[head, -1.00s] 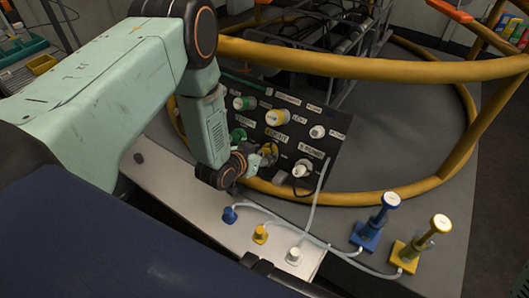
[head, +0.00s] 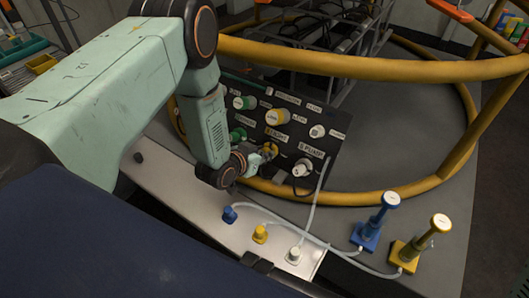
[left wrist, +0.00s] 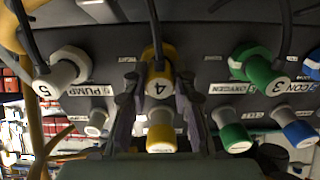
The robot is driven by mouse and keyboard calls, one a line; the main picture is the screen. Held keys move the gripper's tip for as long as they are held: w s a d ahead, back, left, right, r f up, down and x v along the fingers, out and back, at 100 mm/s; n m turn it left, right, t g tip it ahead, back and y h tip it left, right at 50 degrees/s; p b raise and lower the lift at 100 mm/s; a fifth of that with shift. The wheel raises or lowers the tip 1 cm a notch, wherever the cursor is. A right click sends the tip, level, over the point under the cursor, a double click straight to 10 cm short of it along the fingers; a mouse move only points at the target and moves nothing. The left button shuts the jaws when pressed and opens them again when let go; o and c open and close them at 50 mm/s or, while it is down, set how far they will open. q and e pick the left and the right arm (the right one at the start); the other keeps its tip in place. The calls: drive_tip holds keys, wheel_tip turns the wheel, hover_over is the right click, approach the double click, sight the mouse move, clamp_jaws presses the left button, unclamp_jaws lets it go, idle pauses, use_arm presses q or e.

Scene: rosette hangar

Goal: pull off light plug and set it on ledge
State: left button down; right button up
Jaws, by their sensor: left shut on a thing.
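The light plug (left wrist: 158,82) is yellow with a white face marked 4, and a black cable runs from it. My left gripper (left wrist: 157,100) is shut on it, one dark finger on each side. In the head view the gripper (head: 264,153) is at the lower row of the dark panel (head: 335,120), by the LIGHT label. The plug (head: 271,149) is partly hidden there; I cannot tell whether it is still seated. The pale ledge (head: 190,192) runs in front of the panel. My right gripper is not in view.
A white plug (left wrist: 62,73) marked 5 and a green plug (left wrist: 258,72) marked 3 flank the held one. Blue (head: 229,214), yellow (head: 260,234) and white (head: 294,255) fittings stand on the ledge's right part. A yellow rail (head: 380,66) rings the panel.

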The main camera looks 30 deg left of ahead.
sight(261, 154)
use_arm(q)
drive_tip(key=shift+p+v, duration=2.7)
drive_tip(key=shift+v, duration=0.35)
drive_tip(key=shift+f, duration=0.1)
